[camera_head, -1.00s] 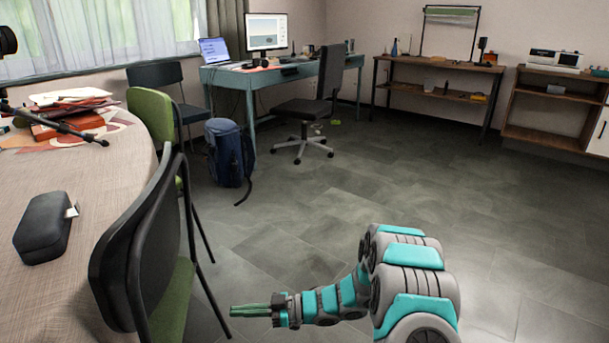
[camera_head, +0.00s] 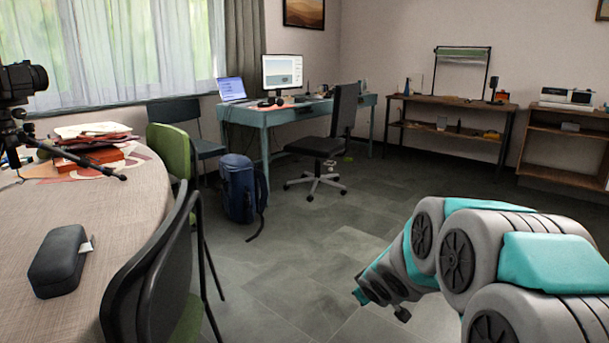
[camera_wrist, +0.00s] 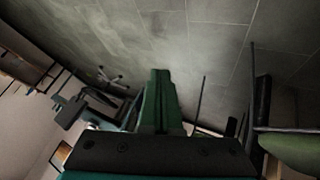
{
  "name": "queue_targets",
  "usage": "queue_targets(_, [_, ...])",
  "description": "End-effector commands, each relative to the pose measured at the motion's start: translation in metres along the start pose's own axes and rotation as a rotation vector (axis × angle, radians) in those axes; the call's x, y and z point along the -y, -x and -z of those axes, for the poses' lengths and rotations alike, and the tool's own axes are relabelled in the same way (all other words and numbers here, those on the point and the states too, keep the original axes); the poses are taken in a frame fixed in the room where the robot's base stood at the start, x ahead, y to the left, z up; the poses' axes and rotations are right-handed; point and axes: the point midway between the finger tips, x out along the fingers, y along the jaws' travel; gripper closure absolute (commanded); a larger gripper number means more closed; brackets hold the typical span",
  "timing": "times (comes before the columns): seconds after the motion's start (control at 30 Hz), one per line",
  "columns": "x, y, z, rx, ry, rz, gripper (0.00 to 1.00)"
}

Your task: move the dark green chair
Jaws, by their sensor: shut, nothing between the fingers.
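Three chairs stand by the round table in the head view. The nearest chair (camera_head: 150,268) has a dark back and a green seat, and its lower part is cut off. Behind it is a chair with a lighter green back (camera_head: 172,152). A dark blue-green chair (camera_head: 178,112) stands farthest back, by the window and desk. I cannot tell for sure which is the dark green chair. My gripper (camera_wrist: 160,75) shows in the wrist view with its green fingers together, empty and apart from any chair. A green chair part (camera_wrist: 292,150) shows at the wrist view's right edge.
The round table (camera_head: 110,225) on the left bears a glasses case (camera_head: 58,262), papers and a camera tripod (camera_head: 20,140). A blue backpack (camera_head: 240,190) and a black office chair (camera_head: 325,147) stand near the desk (camera_head: 265,117). The floor in the middle and right is open.

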Motion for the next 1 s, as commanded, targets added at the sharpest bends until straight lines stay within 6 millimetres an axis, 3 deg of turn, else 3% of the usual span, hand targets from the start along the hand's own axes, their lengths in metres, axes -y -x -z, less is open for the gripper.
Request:
queue_targets(0.13, [-0.007, 0.055, -0.051, 0.169, -0.115, -0.049, 1.0])
queue_targets(0.27, [0.004, 0.105, -0.098, 0.318, -0.224, -0.056, 1.0])
queue_targets(0.47, [0.053, 0.185, -0.168, 0.544, -0.388, 0.001, 1.0])
queue_targets(0.6, [0.101, 0.24, -0.205, 0.678, -0.487, 0.082, 1.0])
queue_targets(0.8, [0.159, 0.293, -0.235, 0.806, -0.571, 0.2, 1.0])
queue_targets(1.0, [0.178, 0.311, -0.243, 0.844, -0.593, 0.245, 1.0])
